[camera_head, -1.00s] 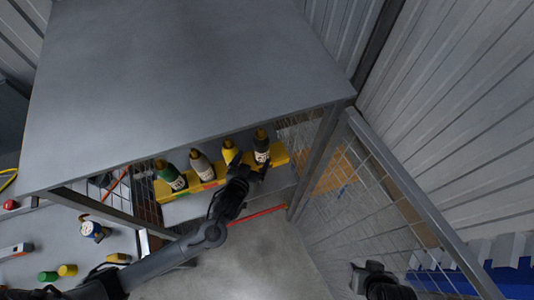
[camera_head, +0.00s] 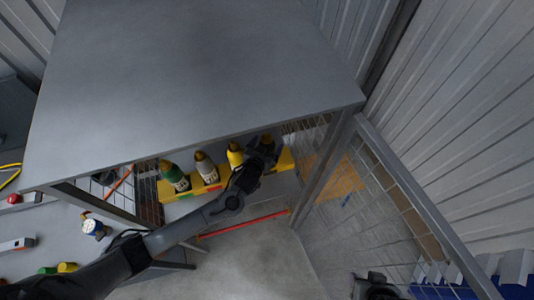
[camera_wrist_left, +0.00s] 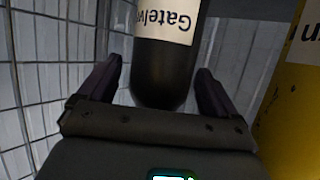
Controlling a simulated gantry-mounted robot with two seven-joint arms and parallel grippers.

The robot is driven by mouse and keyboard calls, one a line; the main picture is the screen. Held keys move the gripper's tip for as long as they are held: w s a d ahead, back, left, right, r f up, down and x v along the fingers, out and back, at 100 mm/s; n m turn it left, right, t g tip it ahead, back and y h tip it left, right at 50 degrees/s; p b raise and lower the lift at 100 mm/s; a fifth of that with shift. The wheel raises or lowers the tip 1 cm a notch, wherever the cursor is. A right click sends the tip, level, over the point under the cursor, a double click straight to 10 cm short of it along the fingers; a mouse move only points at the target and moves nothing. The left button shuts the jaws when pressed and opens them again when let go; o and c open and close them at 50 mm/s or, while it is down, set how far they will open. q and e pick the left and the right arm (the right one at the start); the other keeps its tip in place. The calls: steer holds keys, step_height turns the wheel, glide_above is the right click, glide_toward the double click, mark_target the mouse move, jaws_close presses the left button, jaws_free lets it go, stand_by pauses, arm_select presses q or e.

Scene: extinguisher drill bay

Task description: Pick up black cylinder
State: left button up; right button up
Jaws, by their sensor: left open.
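The black cylinder (camera_wrist_left: 165,75) has a white label with partly visible text in the left wrist view. It stands between the two spread fingers of my left gripper (camera_wrist_left: 158,82), with a gap showing on each side. In the head view my left gripper (camera_head: 262,154) is in front of the cylinder at the right end of the yellow rack (camera_head: 285,160) and hides most of it. My left gripper is open. My right gripper (camera_head: 374,286) is at the bottom edge, dark and partly cut off, so its fingers are unclear.
A yellow cylinder (camera_head: 235,154), a grey one (camera_head: 206,168) and a green one (camera_head: 174,178) stand in the rack left of my gripper. The grey top (camera_head: 200,70) overhangs the rack. Wire mesh (camera_wrist_left: 30,75) is close on the left in the wrist view.

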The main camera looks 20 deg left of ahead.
arm_select(q)
steer(key=shift+x, duration=1)
steer(key=shift+c, duration=0.4)
jaws_close()
steer(key=shift+r, duration=0.1)
